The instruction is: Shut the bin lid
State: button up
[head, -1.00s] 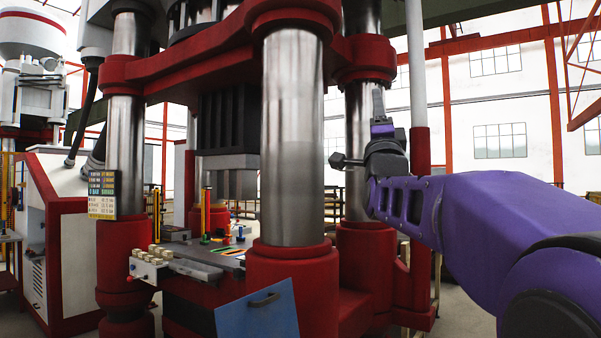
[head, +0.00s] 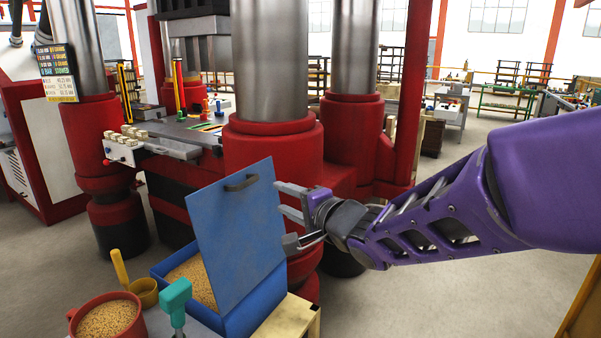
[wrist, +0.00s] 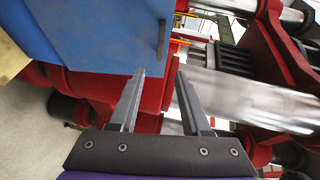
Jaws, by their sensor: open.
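The blue bin (head: 262,302) stands at the lower middle of the head view, with yellow-brown grain inside. Its blue lid (head: 236,232) stands raised and tilted, with a dark handle (head: 241,182) near its top edge. My gripper (head: 279,215) is open and empty, just right of the lid's edge in the head view. I cannot tell whether it touches the lid. In the wrist view the lid (wrist: 80,32) fills the upper left, with the handle (wrist: 161,40) upright near its right edge. My open fingers (wrist: 158,92) point toward the lid's lower edge and the red press behind.
A red pot of grain (head: 105,318), a yellow scoop (head: 143,288) and a teal-handled tool (head: 175,300) are beside the bin. The red press (head: 270,150) with steel columns stands close behind the lid. Open floor (head: 440,270) lies to the right.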

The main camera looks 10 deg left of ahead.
aim_at(249, 183)
jog(key=b+x, duration=0.6)
jog(key=x, duration=1.1)
jog(key=shift+r, duration=0.1)
jog(key=shift+d, duration=0.1)
grip_shut()
dwell(0.8)
